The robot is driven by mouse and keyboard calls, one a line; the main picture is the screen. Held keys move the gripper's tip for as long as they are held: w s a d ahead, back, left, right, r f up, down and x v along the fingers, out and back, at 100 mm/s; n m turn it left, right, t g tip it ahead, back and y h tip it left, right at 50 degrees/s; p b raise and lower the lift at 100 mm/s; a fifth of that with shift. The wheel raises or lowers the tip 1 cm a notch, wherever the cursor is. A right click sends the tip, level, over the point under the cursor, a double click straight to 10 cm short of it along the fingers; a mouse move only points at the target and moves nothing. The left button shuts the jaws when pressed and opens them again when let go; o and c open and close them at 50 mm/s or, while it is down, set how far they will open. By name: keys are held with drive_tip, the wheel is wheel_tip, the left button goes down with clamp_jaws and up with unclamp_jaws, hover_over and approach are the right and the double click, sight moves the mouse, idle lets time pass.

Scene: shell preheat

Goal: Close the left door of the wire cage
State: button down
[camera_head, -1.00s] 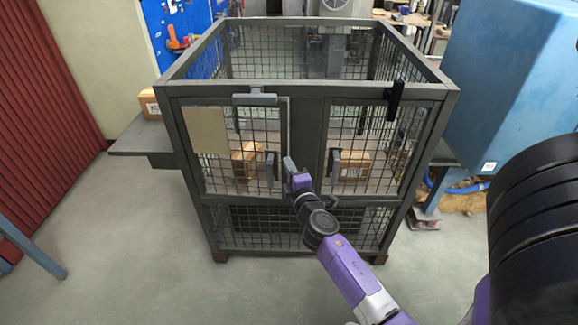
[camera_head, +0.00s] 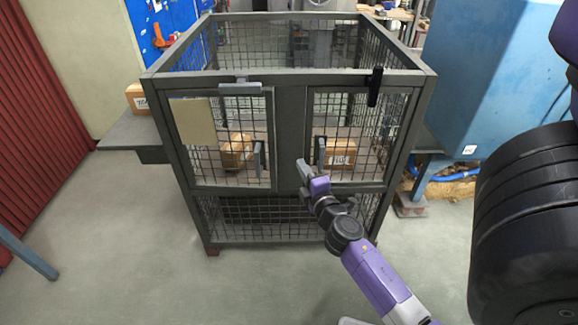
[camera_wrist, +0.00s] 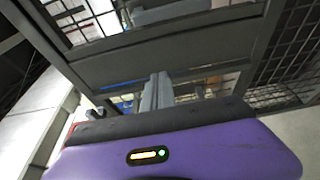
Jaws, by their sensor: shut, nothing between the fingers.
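The wire cage (camera_head: 291,95) stands ahead with two front mesh doors. The left door (camera_head: 197,122), with a tan plate at its upper left, looks flush or nearly flush with the frame; I cannot tell if a small gap is left. Its upright handle (camera_head: 257,160) is near its right edge. A grey horizontal latch piece (camera_head: 240,88) sits above it. My gripper (camera_head: 303,168) is shut and empty, right of that handle, in front of the middle post and the right door's lower left corner. In the wrist view, my closed fingers (camera_wrist: 157,92) point toward dark frame bars.
The right door (camera_head: 355,135) looks in line with the frame, with its handle (camera_head: 321,152) close to my gripper and a black upright latch (camera_head: 374,87) above. Cartons (camera_head: 236,151) sit inside. A side shelf (camera_head: 130,133) is at left, a blue machine (camera_head: 485,80) at right. Floor in front is clear.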

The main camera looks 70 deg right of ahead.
drive_tip(key=shift+s, duration=0.5)
drive_tip(key=c, duration=1.8)
unclamp_jaws()
drive_tip(key=shift+s, duration=0.25)
drive_tip(key=shift+c, duration=0.2)
drive_tip(key=o, duration=0.4)
drive_tip(key=shift+t, duration=0.3)
drive_tip(key=w, duration=0.2)
drive_tip(key=w+a, duration=0.1)
drive_tip(key=w, duration=0.1)
drive_tip(key=shift+r, duration=0.25)
drive_tip(key=shift+o, duration=0.2)
drive_tip(key=n+g+h, duration=0.3)
drive_tip(key=n+g, duration=0.4)
drive_tip(key=n, duration=0.6)
approach(257, 160)
drive_tip(key=d, duration=0.3)
drive_tip(key=shift+n, duration=0.3)
drive_tip(key=shift+w+b+x, duration=0.2)
drive_tip(key=shift+b+x, duration=0.1)
drive_tip(key=shift+x, duration=1.7)
drive_tip(key=shift+w+b+x, duration=0.2)
drive_tip(key=shift+b+x, duration=0.05)
drive_tip(key=shift+x, duration=1.75)
drive_tip(key=shift+a, duration=0.15)
drive_tip(key=shift+c, duration=0.3)
clamp_jaws()
